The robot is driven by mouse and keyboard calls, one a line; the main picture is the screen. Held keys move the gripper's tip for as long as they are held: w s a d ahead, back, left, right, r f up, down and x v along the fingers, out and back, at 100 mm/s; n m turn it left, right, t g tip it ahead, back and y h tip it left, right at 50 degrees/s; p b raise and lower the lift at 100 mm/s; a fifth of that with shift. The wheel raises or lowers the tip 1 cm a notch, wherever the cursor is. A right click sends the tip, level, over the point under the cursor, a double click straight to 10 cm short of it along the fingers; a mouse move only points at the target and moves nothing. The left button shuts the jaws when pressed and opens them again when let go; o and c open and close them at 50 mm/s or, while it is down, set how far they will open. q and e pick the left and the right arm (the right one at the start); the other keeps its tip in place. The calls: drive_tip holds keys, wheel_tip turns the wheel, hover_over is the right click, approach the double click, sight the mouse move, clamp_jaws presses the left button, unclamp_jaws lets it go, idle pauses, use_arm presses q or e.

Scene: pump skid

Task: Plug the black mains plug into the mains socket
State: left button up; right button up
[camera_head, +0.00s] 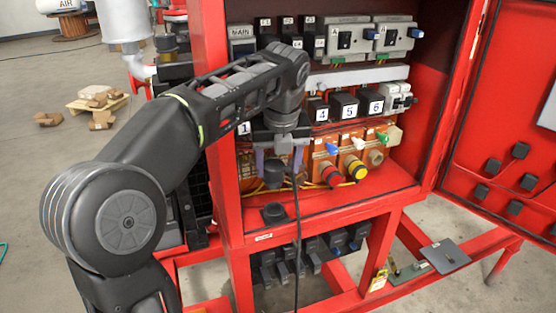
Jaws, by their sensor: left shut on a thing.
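My left arm reaches in from the left across the red cabinet front. My left gripper (276,160) points down inside the cabinet's lower bay and is shut. The black mains plug (275,175) shows as a dark shape at its fingertips, partly hidden by the gripper. A black cable (298,250) hangs from there, over the front sill and down. A round black fitting (274,213) sits on the sill below the gripper, apart from the plug; it looks like the mains socket, but I cannot be sure. My right gripper is out of view.
Numbered black blocks (348,106) are above. The open red door (510,130) is at right. Black plugs or sockets (310,255) line up below the sill.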

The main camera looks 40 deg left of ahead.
sight(278, 184)
use_arm(q)
drive_tip(key=shift+f, duration=0.1)
drive_tip(key=shift+f, duration=2.65)
drive_tip(key=shift+f+b, duration=1.05)
drive_tip(key=shift+f, duration=0.65)
drive_tip(key=o, duration=1.6)
drive_tip(key=shift+o, duration=0.2)
